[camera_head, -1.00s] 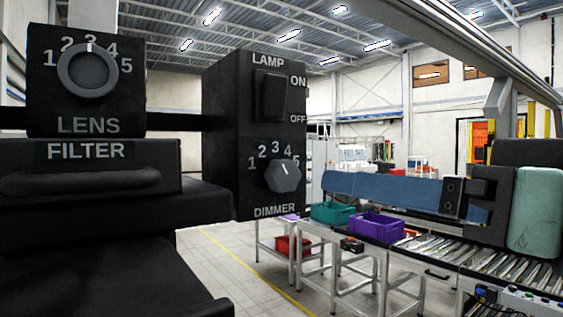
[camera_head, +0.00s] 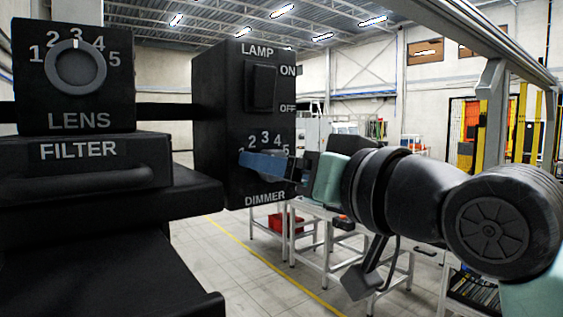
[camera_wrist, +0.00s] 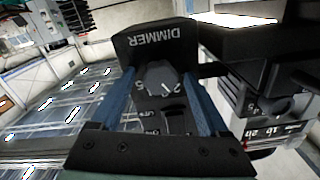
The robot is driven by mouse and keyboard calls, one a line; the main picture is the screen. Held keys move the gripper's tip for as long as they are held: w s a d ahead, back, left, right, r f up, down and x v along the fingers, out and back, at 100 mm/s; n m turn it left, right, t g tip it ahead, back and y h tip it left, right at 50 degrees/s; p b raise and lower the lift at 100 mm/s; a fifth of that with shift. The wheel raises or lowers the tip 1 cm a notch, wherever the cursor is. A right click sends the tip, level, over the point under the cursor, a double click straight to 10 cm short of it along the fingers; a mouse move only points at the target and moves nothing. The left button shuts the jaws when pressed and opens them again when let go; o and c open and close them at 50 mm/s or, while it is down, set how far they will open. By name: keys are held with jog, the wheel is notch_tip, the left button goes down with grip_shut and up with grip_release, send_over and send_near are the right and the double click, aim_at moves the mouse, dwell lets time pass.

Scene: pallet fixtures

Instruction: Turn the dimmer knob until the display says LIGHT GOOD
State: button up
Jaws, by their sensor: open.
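The dimmer knob (camera_wrist: 160,75) is a grey faceted dial on the lower face of the black lamp box (camera_head: 213,120), above the word DIMMER. In the head view it is mostly hidden behind a blue finger. My gripper (camera_head: 258,164) is at the knob. In the wrist view my open gripper (camera_wrist: 159,84) has one blue finger on each side of the knob; I cannot tell whether either touches it. The knob's pointer is hard to read against its numbers. No readable display text shows.
The lamp rocker switch (camera_head: 263,88) sits just above the knob. A lens knob (camera_head: 75,69) and a filter block (camera_head: 95,165) stand to the left. Tables with a red bin (camera_head: 277,226) stand on the floor beyond.

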grip_shut()
dwell(0.4)
jog(key=shift+n+b, duration=2)
jog(key=shift+n, duration=1)
